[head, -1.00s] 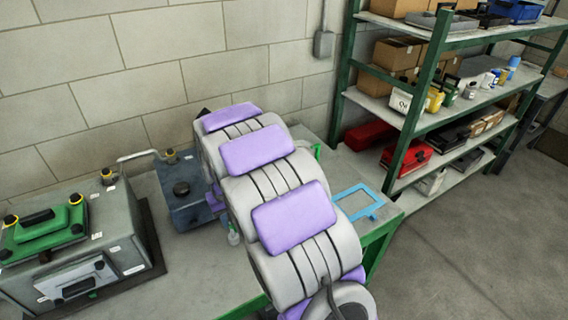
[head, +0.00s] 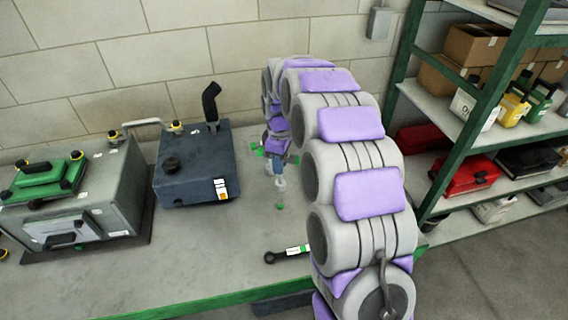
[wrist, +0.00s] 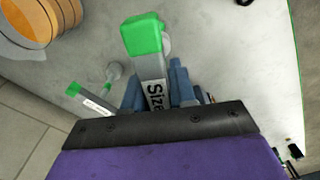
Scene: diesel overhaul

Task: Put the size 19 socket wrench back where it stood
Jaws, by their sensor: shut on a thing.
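My gripper (wrist: 155,88) is shut on a grey socket wrench (wrist: 150,65) with a green end. Its label reads "Size", and the number is hidden between the blue fingers. In the head view my gripper (head: 277,152) is over the workbench (head: 190,250), right of the dark blue box, partly hidden by my arm. Another green-ended wrench with a white label (wrist: 92,101) shows at left in the wrist view. I cannot tell whether the held wrench touches the bench.
A dark blue box (head: 195,168) with a black spout and a grey engine block (head: 95,195) with a green cover stand left. A black wrench (head: 275,256) with a green-white label lies near the front edge. Green shelving (head: 425,100) stands right. Bare bench lies in front of the blue box.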

